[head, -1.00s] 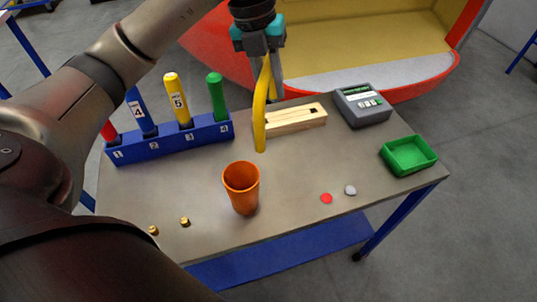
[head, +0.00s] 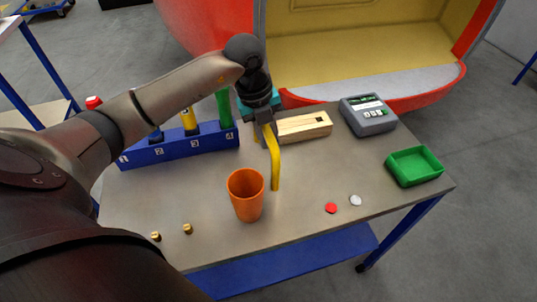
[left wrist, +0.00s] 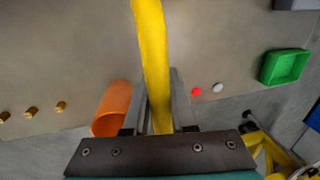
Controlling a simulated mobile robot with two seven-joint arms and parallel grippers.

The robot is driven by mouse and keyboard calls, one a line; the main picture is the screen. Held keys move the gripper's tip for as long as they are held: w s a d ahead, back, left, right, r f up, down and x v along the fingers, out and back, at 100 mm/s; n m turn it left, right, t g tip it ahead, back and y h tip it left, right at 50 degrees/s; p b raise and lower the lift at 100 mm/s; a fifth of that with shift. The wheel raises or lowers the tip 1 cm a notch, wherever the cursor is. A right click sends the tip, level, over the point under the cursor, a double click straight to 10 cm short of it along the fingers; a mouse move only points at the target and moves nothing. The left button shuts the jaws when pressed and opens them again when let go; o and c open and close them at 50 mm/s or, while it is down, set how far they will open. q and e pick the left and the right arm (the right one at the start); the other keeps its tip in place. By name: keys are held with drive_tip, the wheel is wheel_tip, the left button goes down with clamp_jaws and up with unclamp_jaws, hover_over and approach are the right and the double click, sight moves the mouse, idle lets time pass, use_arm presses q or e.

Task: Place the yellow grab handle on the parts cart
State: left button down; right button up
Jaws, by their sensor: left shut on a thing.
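The yellow grab handle (head: 274,158) is a bent yellow bar held in my left gripper (head: 264,128). It hangs down over the middle of the parts cart (head: 310,178), a grey-topped table with blue legs. Its lower end is close to the cart top; I cannot tell whether it touches. In the left wrist view the handle (left wrist: 152,60) runs between the two fingers of the left gripper (left wrist: 159,100), which are shut on it. My right gripper is not in view.
An orange cup (head: 246,195) stands just left of the handle. A blue numbered rack (head: 180,150), a wooden block (head: 304,127) and a grey device (head: 368,115) line the back. A green tray (head: 414,167) is at right. Red (head: 331,208) and white (head: 355,200) discs lie in front.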

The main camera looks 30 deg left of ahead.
use_arm(q)
drive_tip(key=shift+f, duration=3.1)
drive_tip(key=shift+f+b, duration=0.2)
drive_tip(key=shift+b, duration=0.15)
drive_tip(key=c, duration=0.7)
unclamp_jaws()
drive_tip(key=shift+c, duration=0.2)
wheel_tip(320, 180, up, 12)
drive_tip(key=s+a+p, duration=0.1)
drive_tip(key=shift+s+a, duration=0.25)
drive_tip(key=shift+s, duration=0.15)
